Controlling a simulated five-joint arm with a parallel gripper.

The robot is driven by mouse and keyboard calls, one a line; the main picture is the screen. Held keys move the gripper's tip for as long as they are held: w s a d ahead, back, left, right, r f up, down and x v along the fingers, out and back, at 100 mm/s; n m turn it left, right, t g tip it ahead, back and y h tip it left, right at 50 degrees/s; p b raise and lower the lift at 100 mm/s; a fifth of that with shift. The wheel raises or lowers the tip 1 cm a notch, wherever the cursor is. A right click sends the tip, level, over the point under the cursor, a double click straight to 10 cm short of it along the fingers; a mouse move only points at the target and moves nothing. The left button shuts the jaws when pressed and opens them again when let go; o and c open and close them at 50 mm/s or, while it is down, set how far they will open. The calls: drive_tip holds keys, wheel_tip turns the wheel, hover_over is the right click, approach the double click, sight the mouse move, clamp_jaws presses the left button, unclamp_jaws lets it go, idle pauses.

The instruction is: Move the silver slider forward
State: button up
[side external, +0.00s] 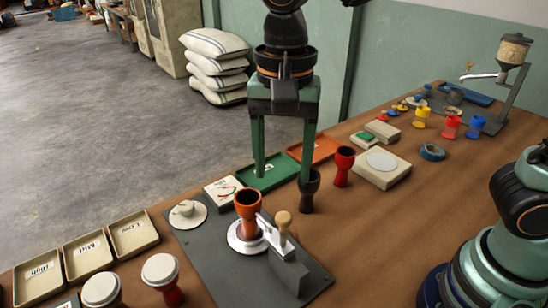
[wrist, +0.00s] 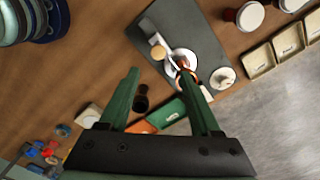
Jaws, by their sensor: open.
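Two silver parts show, and I cannot tell which is the slider. One is a silver lever (side external: 266,229) by a wooden knob (side external: 283,220) on a grey block, beside an orange-red goblet drum shell (side external: 247,210) on a round silver seat. The other is a silver arm (side external: 484,76) under the hopper of a stand at the back right. My gripper (side external: 282,178) is open and empty, pointing down behind the grey block. Its right finger looks close to a dark goblet shell (side external: 309,192); contact is unclear. In the wrist view, the wooden knob (wrist: 157,53) lies beyond the fingertips (wrist: 160,72).
A grey base plate (side external: 200,245) carries the fixture and a cream disc (side external: 188,213). Green (side external: 272,176) and orange (side external: 326,149) trays lie behind. A red goblet (side external: 344,165), white-topped drums (side external: 160,270) and labelled trays (side external: 88,256) stand around. The table's right middle is clear.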

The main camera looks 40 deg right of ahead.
drive_tip(key=shift+r, duration=1.55)
drive_tip(key=d+f+n+t, duration=0.2)
drive_tip(key=d+n, duration=0.2)
drive_tip(key=d, duration=0.6)
drive_tip(key=d+f+n+t, duration=0.1)
drive_tip(key=d+n+t, duration=0.2)
drive_tip(key=d, duration=0.8)
drive_tip(key=shift+f+n+t, duration=0.3)
drive_tip(key=shift+f+n, duration=0.1)
drive_tip(key=shift+n, duration=0.6)
